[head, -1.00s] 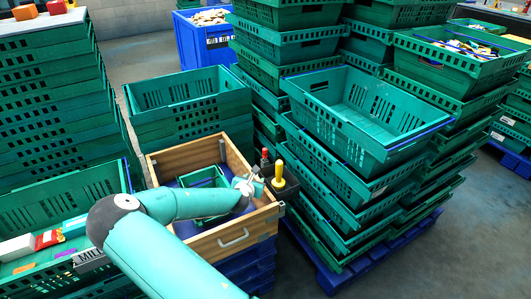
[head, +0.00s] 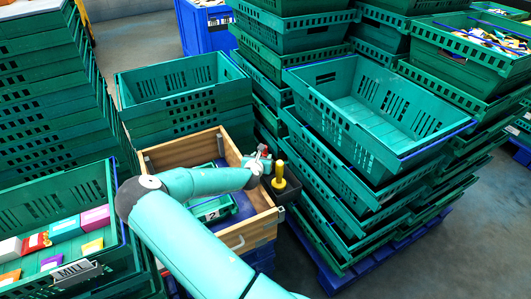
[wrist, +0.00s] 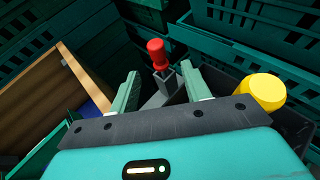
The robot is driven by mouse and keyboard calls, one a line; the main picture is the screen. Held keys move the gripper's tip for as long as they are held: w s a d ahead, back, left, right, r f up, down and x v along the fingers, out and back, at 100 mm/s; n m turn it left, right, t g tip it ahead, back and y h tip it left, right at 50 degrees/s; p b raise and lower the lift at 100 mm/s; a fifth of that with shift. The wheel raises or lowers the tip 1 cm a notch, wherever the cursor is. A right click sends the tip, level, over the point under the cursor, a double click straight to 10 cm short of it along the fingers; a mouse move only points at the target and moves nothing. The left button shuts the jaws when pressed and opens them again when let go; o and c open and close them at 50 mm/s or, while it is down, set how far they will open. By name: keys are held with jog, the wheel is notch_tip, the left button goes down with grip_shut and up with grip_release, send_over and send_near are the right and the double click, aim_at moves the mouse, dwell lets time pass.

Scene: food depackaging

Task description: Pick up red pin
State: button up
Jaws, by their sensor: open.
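The red pin (wrist: 158,54) stands upright in a grey holder in the wrist view, just beyond and between my open fingers. In the head view the red pin (head: 265,149) is small and partly hidden by my gripper (head: 260,162). My gripper (wrist: 157,92) is open and empty, its two green fingers spread on either side of the pin's line. I see no contact between fingers and pin.
A yellow pin (wrist: 262,92) stands to the right, also seen in the head view (head: 279,174). A wooden box (head: 180,153) holds a small green crate (head: 218,210). Tall stacks of green crates (head: 340,135) stand close by on the right. A crate of food packages (head: 40,195) is at left.

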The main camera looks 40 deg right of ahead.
aim_at(266, 150)
jog(key=x, duration=0.8)
jog(key=shift+w+d+f, duration=0.1)
jog(key=shift+w+d, duration=0.1)
jog(key=shift+d, duration=0.05)
grip_shut()
